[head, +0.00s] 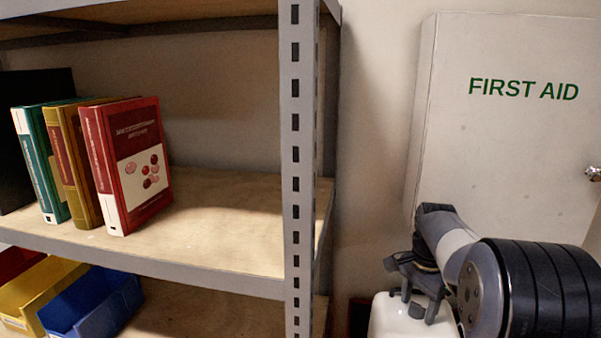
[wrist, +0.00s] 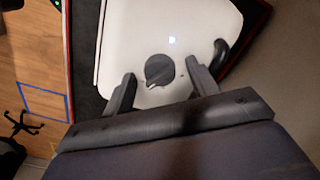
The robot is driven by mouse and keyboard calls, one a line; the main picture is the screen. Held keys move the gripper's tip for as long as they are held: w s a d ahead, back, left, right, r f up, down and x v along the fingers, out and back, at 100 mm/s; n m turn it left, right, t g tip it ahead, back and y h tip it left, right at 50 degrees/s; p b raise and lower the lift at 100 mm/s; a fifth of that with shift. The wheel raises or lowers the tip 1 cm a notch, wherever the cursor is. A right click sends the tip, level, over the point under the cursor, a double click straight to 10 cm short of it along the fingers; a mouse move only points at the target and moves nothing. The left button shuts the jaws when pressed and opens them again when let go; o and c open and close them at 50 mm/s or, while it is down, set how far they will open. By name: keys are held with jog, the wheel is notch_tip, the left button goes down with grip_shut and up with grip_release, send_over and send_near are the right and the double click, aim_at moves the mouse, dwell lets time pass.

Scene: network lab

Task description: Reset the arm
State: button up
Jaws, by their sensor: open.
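My arm shows at the lower right of the head view, bent in front of the first aid cabinet. My gripper (wrist: 160,88) is open in the wrist view, its two fingers apart and pointing at a white object with a dark round knob or cap (wrist: 160,69). The same white object (head: 402,318) seems to show below my gripper (head: 418,300) in the head view. Nothing is visibly held between the fingers. Whether the fingers touch the white object, I cannot tell.
A metal shelf (head: 297,180) at left holds several upright books (head: 140,165). Blue (head: 95,305) and yellow bins stand below. A first aid cabinet (head: 520,140) is on the wall behind my arm. In the wrist view, blue tape (wrist: 45,101) marks the wooden floor.

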jog(key=n+b, duration=0.2)
jog(key=n, duration=0.4)
jog(key=shift+f, duration=0.1)
jog(key=shift+n+b, duration=0.85)
jog(key=shift+n, duration=0.95)
